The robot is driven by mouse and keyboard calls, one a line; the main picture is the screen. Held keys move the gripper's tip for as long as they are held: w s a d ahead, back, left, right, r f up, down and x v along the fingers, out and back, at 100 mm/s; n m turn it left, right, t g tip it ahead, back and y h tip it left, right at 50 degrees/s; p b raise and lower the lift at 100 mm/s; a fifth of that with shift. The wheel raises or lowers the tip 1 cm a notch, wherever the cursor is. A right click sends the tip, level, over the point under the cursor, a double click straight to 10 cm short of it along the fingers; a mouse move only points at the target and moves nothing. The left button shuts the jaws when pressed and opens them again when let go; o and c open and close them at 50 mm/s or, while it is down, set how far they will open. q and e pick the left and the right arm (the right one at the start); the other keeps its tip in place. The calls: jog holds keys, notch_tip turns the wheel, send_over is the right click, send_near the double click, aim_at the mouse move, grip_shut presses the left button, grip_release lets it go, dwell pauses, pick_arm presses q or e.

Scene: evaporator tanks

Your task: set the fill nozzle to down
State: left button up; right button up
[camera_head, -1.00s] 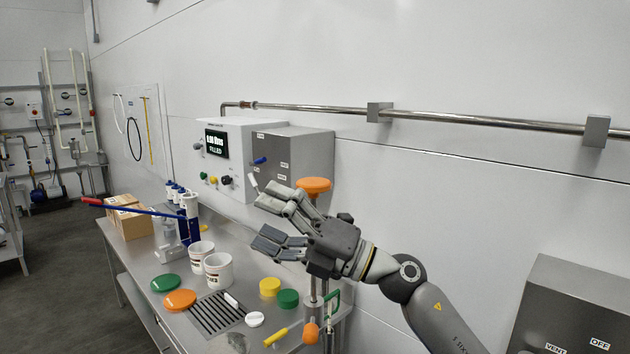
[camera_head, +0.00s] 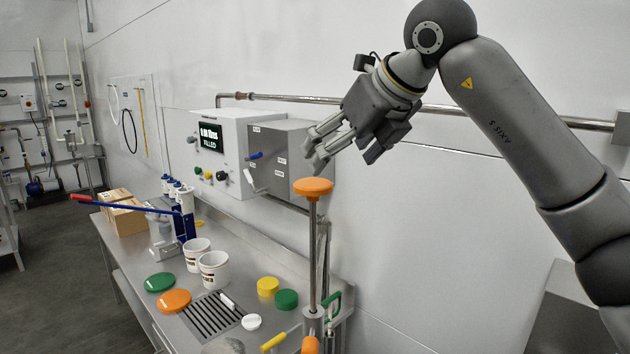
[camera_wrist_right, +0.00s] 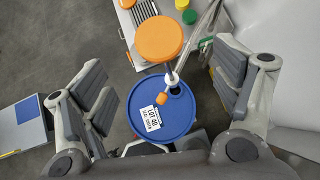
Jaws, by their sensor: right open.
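An orange round knob (camera_head: 313,186) tops an upright metal post (camera_head: 312,240) by the bench's near right end. It also shows as an orange disc (camera_wrist_right: 158,38) in the right wrist view. Below it, a white fitting (camera_wrist_right: 173,78) with a small orange piece sits over a blue round lid (camera_wrist_right: 178,115). I cannot tell which part is the fill nozzle. My right gripper (camera_head: 345,150) is open and empty, just above and to the right of the knob, not visibly touching it. In the wrist view the disc lies between and beyond the fingers. My left gripper is out of view.
A control box (camera_head: 225,152) with knobs and a display reading FILLED, plus a grey box (camera_head: 278,165) with blue and white levers, are on the wall. The bench holds white buckets (camera_head: 214,270), lids and a blue-handled press. A pipe (camera_head: 400,103) runs along the wall.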

aim_at(316, 184)
jog(key=p+x, duration=0.3)
jog(key=x, duration=0.7)
jog(key=shift+w+a+f, duration=0.1)
jog(key=shift+f, duration=0.1)
jog(key=shift+w+f+p, duration=0.1)
jog(key=shift+f+p, duration=0.05)
jog(key=shift+p, duration=0.15)
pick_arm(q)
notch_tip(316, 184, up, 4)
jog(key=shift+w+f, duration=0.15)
